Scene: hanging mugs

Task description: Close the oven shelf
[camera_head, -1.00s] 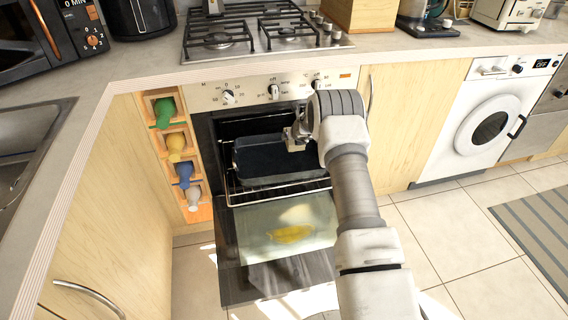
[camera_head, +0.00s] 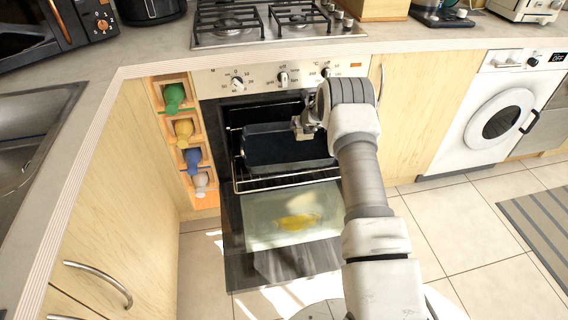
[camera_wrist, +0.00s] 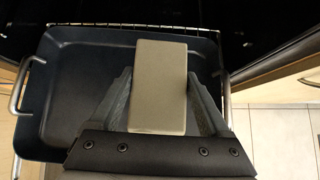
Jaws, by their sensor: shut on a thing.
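The oven (camera_head: 213,130) stands open below the hob, its glass door (camera_head: 262,258) folded down. The wire oven shelf (camera_head: 262,186) shows at the opening with its front bar forward of the cavity. A dark blue baking tray (camera_head: 275,150) sits on it. My gripper (camera_head: 303,125) is over the tray's right part, in the oven's mouth. In the wrist view my gripper (camera_wrist: 160,92) is shut on a beige-grey block (camera_wrist: 158,75), with the tray (camera_wrist: 75,85) behind it. The shelf's wire edge (camera_wrist: 135,27) runs beyond the tray. Whether the block touches the tray is unclear.
A wooden rack with coloured bottles (camera_head: 183,130) stands left of the oven. A cupboard door (camera_head: 420,110) and a washing machine (camera_head: 490,115) are to the right.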

